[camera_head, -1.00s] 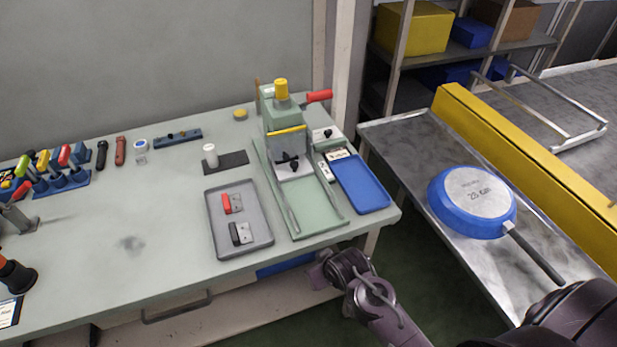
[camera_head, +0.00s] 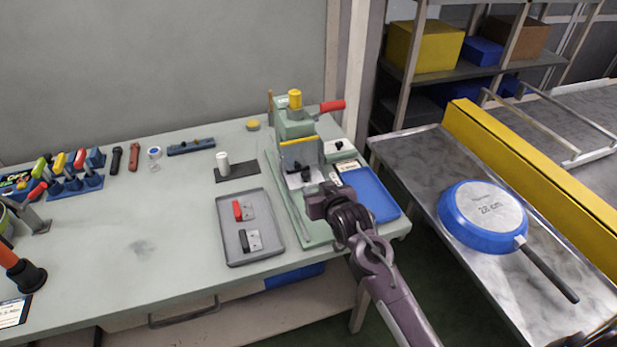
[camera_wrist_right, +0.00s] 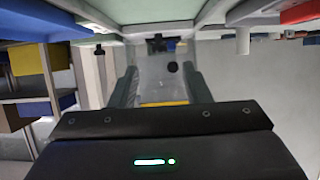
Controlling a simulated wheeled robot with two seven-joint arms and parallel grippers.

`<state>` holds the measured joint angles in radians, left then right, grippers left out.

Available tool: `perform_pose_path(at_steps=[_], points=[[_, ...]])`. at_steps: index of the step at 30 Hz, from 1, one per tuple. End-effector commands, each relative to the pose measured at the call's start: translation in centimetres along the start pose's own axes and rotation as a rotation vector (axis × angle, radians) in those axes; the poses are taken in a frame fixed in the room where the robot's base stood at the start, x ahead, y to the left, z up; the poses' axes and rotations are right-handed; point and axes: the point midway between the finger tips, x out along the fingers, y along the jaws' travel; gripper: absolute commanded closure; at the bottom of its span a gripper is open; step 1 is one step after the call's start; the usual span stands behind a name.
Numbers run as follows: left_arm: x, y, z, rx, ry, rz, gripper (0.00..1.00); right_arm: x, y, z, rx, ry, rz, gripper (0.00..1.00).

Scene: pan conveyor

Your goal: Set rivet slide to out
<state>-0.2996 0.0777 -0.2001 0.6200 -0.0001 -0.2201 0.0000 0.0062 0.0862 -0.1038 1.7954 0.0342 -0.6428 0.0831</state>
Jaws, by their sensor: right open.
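The green rivet press (camera_head: 297,130) stands at the back right of the bench, with a yellow cap and a red lever. Its grey slide plate (camera_head: 300,180) has a black knob (camera_head: 306,174) and sits low at the press's front, above the rails of the green base. My right gripper (camera_head: 318,200) is over that base, just in front of the slide, and partly hides it. In the right wrist view, the open fingers (camera_wrist_right: 160,88) show apart with nothing held; a grey plate and a black knob (camera_wrist_right: 172,67) appear between them. My left gripper is not in view.
A grey tray (camera_head: 228,255) with a red and a black part lies left of the press. A blue tray (camera_head: 375,197) lies right of it. A blue pan (camera_head: 455,230) rests upside down on the metal table.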

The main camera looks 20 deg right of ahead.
Motion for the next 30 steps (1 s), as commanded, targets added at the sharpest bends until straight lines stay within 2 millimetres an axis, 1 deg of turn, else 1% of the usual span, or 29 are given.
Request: perform_pose_path(at_steps=[1,4,8,15,18,24,30], points=[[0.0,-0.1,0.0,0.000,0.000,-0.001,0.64,0.5,0.1,-0.5,0.003,0.017,0.001,0.57],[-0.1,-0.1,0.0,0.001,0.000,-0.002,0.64,1.3,0.1,-0.8,0.005,0.028,0.002,0.57],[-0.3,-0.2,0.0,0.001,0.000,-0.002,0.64,2.9,0.1,-0.8,0.004,0.026,0.001,0.57],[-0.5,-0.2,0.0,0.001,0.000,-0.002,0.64,6.4,0.1,-0.8,0.003,0.025,0.001,0.57],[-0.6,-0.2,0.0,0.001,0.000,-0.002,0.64,7.4,0.1,-0.8,0.004,0.025,0.001,0.57],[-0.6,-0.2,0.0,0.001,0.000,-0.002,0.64,8.3,0.1,-0.8,0.004,0.024,0.001,0.57],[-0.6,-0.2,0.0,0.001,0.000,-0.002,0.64,8.3,0.1,-0.8,0.003,0.024,0.001,0.57]])
